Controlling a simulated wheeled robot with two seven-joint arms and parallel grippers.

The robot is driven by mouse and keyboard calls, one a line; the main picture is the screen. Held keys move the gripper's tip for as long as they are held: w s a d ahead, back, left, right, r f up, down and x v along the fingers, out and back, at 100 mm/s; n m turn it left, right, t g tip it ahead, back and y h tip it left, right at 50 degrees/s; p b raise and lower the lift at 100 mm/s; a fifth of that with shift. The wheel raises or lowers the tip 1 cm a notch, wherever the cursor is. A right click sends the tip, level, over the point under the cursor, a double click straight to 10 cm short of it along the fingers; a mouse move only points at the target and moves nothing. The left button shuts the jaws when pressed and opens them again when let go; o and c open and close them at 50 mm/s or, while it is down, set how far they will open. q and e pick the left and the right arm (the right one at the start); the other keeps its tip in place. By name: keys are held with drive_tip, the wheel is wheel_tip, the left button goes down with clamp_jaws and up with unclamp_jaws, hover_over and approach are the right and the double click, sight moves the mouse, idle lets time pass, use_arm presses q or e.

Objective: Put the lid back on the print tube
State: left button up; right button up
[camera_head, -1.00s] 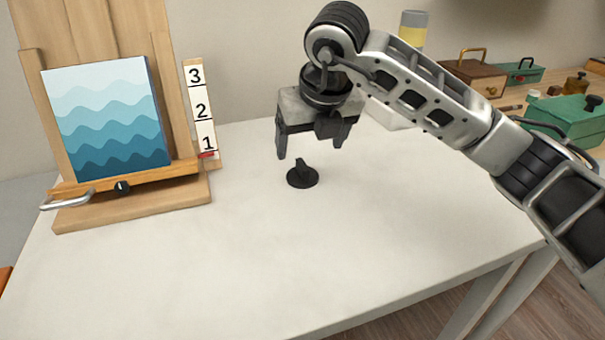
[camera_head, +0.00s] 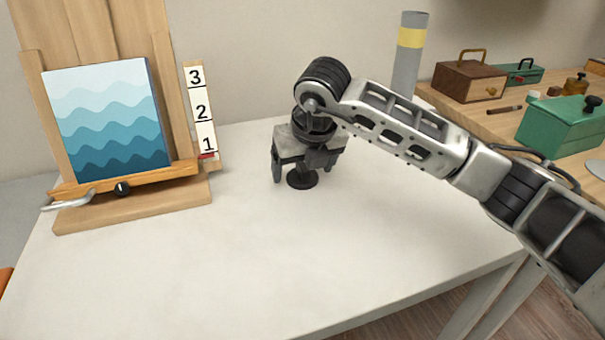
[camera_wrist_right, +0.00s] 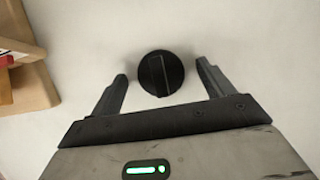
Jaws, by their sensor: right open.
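The lid is a small round black disc with a raised bar grip (camera_head: 302,180), lying flat on the white table. My right gripper (camera_head: 305,172) is open and low over the lid, hiding part of it in the head view. In the right wrist view the lid (camera_wrist_right: 161,73) shows between and slightly beyond the two fingertips of the open gripper (camera_wrist_right: 162,75), with a gap on each side. The print tube (camera_head: 407,60) is a tall grey cylinder with a yellow band, standing upright behind my right arm. Its lower part is hidden. My left gripper is not in view.
A wooden easel (camera_head: 130,212) with a wave painting (camera_head: 107,115) and a number strip (camera_head: 201,110) stands at the left. At the right, a wooden desk holds a brown box (camera_head: 468,82) and a green box (camera_head: 562,125). The table's front is clear.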

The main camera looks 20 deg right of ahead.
drive_tip(key=c, duration=1)
drive_tip(key=shift+c, duration=0.2)
drive_tip(key=shift+r, duration=0.15)
drive_tip(key=shift+r, duration=0.2)
wheel_tip(320, 180, up, 2)
drive_tip(key=shift+r, duration=0.1)
drive_tip(key=s+d+r, duration=0.2)
drive_tip(key=s+r, duration=0.3)
drive_tip(key=s, duration=0.1)
drive_tip(key=s+d+r, duration=0.3)
drive_tip(key=s+r, duration=0.2)
drive_tip(key=s, duration=0.2)
drive_tip(key=shift+d+b, duration=0.25)
drive_tip(key=shift+b, duration=0.05)
